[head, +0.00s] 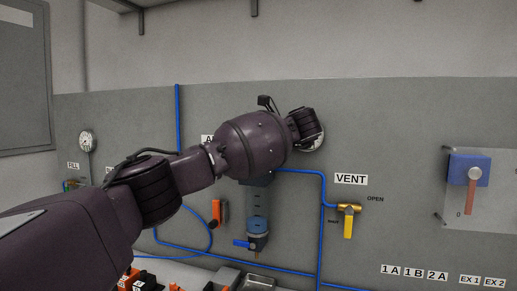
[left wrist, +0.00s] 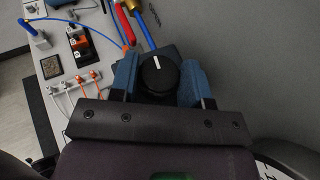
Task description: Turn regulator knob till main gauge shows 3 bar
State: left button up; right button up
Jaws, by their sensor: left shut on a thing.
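The regulator knob (left wrist: 157,76) is black and round with a white pointer line, seen in the left wrist view. The blue fingers of my left gripper (left wrist: 158,82) stand on both sides of it, shut on it. In the head view my left arm comes in from the left and hides the knob and gripper fingers. A round gauge (head: 315,140) is mostly covered by my arm, so its reading cannot be seen. A small gauge (head: 86,141) hangs at the left above the FILL label; its needle is too small to read. My right gripper is not in view.
Blue air lines run over the grey panel (head: 400,120). The yellow VENT valve (head: 348,220) is right of my arm. A blue switch box (head: 468,170) with a red handle is at far right. A filter bowl (head: 257,218) hangs below my arm.

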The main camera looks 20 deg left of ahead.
pick_arm(q)
jog(key=shift+n+g, duration=0.5)
jog(key=shift+g, duration=0.1)
jog(key=o, duration=0.9)
jog(key=shift+m+t, duration=0.3)
